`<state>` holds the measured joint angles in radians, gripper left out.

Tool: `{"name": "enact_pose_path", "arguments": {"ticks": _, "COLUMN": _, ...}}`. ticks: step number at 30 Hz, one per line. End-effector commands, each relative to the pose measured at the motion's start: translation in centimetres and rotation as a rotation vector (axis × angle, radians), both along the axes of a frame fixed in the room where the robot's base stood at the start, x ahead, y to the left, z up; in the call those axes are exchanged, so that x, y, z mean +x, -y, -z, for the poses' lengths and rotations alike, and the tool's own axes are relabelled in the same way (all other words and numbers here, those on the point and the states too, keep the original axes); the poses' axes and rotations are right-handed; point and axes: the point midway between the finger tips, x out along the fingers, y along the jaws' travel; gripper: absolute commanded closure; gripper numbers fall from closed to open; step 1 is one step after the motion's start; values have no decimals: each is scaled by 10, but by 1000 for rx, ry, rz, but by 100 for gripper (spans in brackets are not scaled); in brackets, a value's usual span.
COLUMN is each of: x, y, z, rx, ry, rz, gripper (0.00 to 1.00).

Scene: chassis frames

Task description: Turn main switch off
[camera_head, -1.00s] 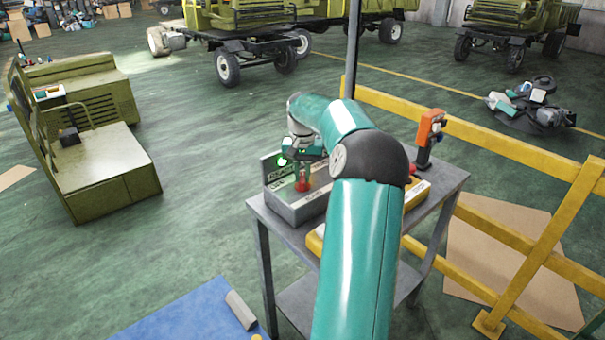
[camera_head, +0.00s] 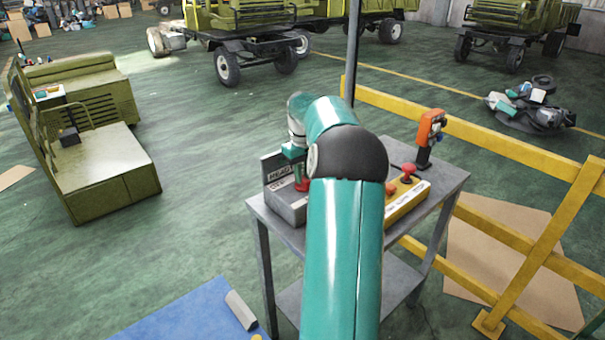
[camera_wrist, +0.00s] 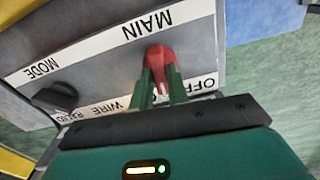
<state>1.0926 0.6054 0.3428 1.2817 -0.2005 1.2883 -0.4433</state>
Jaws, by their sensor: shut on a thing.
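The main switch is a red handle (camera_wrist: 159,56) on a grey control box (camera_head: 288,205), under the white label "MAIN", with "OFF" printed near it in the wrist view. My gripper (camera_wrist: 161,82) is shut on the handle, a green finger on each side of it. In the head view my gripper (camera_head: 296,165) is at the box, partly hidden by my arm. A little of the red handle (camera_head: 302,185) shows below it. A black knob (camera_wrist: 55,100) sits beside the labels "MODE" and "WIRE".
The box stands on a grey metal table (camera_head: 450,180). To its right are a yellow box with a red button (camera_head: 408,170) and an orange handheld device (camera_head: 429,135). A yellow railing (camera_head: 500,145) runs behind. Open floor lies to the left.

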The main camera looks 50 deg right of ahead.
Motion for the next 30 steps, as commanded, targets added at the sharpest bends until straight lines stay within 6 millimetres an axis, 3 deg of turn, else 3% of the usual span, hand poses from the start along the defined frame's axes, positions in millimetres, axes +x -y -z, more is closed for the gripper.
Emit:
{"name": "enact_pose_path", "arguments": {"ticks": 18, "x": 1, "y": 1, "z": -1, "rx": -3, "ry": 1, "rz": -577, "gripper": 100}}
{"name": "enact_pose_path", "arguments": {"ticks": 30, "x": 1, "y": 0, "z": -1, "rx": -3, "ry": 2, "rz": -828, "gripper": 100}}
